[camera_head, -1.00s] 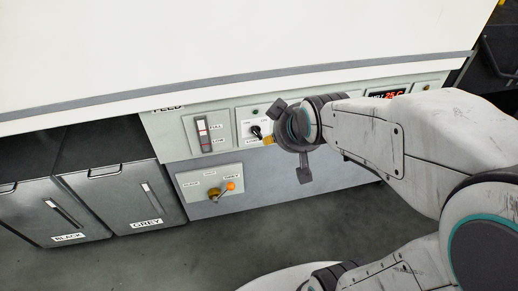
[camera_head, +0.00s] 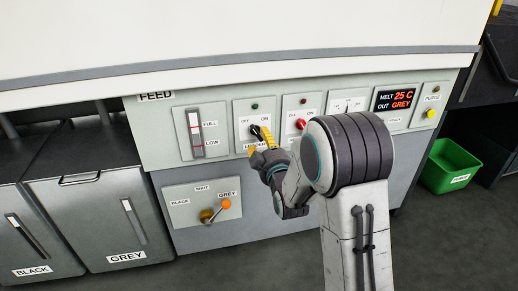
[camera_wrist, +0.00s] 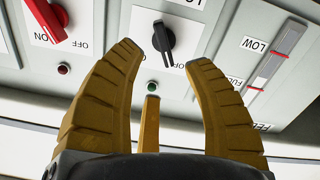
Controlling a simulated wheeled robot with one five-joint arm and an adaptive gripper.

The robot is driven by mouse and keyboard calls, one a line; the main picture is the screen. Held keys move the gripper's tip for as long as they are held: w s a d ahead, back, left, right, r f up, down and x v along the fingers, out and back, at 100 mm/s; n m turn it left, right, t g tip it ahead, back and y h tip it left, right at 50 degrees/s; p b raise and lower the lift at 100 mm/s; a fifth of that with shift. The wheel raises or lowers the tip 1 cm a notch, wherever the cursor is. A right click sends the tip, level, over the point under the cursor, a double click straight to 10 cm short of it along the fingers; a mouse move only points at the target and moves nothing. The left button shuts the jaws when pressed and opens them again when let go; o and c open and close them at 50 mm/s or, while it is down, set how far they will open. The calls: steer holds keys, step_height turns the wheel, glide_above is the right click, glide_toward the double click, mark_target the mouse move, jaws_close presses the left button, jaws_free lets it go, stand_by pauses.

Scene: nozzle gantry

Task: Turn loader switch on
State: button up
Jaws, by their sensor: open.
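The loader switch (camera_head: 256,132) is a black rotary knob on a white plate, with OFF at upper left and ON at upper right in the head view. It also shows in the wrist view (camera_wrist: 163,40), where its pointer end appears turned toward OFF. The small green lamp (camera_wrist: 152,87) by it looks dark. My gripper (camera_wrist: 163,58) has yellow fingers spread apart and empty. The knob shows between and just beyond the fingertips; I cannot tell whether they touch it. In the head view my gripper (camera_head: 268,146) is at the switch's lower right, partly hidden by my wrist.
A red switch (camera_head: 302,124) sits close to the right of the loader switch, near my wrist. A level gauge (camera_head: 196,133) is to its left. An orange-tipped lever (camera_head: 225,204) sticks out below. A green bin (camera_head: 449,167) stands on the floor at right.

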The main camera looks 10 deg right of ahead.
mark_target(259, 136)
steer(key=shift+w+f+t+b, duration=0.3)
steer(key=shift+w+f+b, duration=0.4)
steer(key=shift+b, duration=0.05)
steer(key=w+b, duration=0.3)
steer(key=w, duration=0.1)
steer(key=shift+w+b, duration=0.15)
steer(key=shift+b, duration=0.15)
steer(key=shift+w+r+b, duration=0.1)
steer(key=shift+w+b, duration=0.6)
steer(key=shift+w, duration=0.15)
steer(key=shift+o, duration=0.2)
steer(key=shift+r, duration=0.1)
jaws_close()
